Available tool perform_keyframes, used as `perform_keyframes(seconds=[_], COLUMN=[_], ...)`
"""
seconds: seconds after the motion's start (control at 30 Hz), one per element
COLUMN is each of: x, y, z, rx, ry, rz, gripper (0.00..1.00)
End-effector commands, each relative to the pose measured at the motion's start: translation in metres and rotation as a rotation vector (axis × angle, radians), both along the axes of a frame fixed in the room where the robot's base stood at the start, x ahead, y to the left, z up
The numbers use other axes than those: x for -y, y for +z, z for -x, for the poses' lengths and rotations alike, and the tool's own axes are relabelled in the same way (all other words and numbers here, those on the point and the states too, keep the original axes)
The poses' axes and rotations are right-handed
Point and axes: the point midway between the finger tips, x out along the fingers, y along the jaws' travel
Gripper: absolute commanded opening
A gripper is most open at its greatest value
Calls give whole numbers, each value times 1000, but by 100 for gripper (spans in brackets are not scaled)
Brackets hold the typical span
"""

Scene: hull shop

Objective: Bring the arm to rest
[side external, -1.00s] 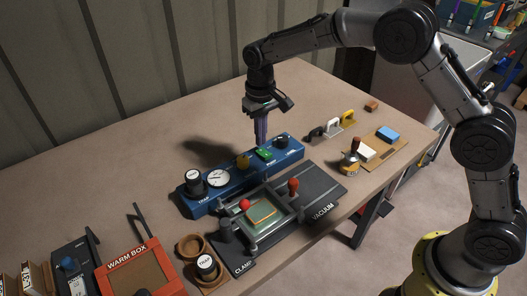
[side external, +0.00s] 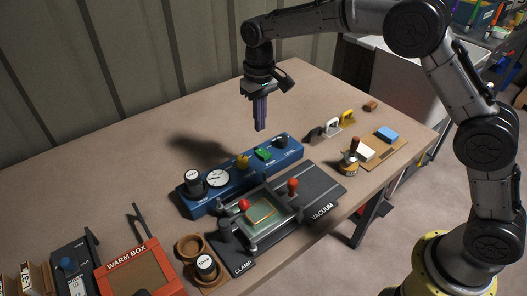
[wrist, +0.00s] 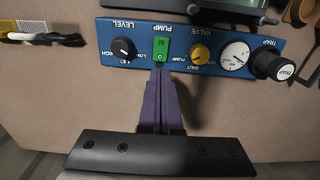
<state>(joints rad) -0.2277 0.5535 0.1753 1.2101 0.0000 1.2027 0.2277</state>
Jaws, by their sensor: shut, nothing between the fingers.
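My gripper (side external: 260,128) is shut and empty, pointing down in the air above the back of the bench, behind the blue pump panel. Its closed dark purple fingers also show in the wrist view (wrist: 160,75), where their tips appear just below the green pump switch (wrist: 161,47). In the side view the fingers are clear of the blue panel (side external: 210,198) and apart from the green switch (side external: 264,154).
The blue panel carries a yellow valve knob (side external: 242,162), a gauge (side external: 217,179) and a black trap (side external: 193,181). In front stands the clamp and vacuum fixture (side external: 325,187) with a red-knobbed handle. A warm box (side external: 135,272) is at front left. The back left of the bench is clear.

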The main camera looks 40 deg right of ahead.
Motion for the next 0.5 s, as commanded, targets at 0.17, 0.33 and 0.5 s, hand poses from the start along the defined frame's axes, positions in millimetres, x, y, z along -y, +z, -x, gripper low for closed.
perform_keyframes(seconds=[0.17,0.33,0.5], x=[9,34,61], y=[29,100,156], z=[-3,23,76], rx=[55,162,258], ry=[-18,-56,-84], rz=[-12,-33,-45], gripper=[0,0,0])
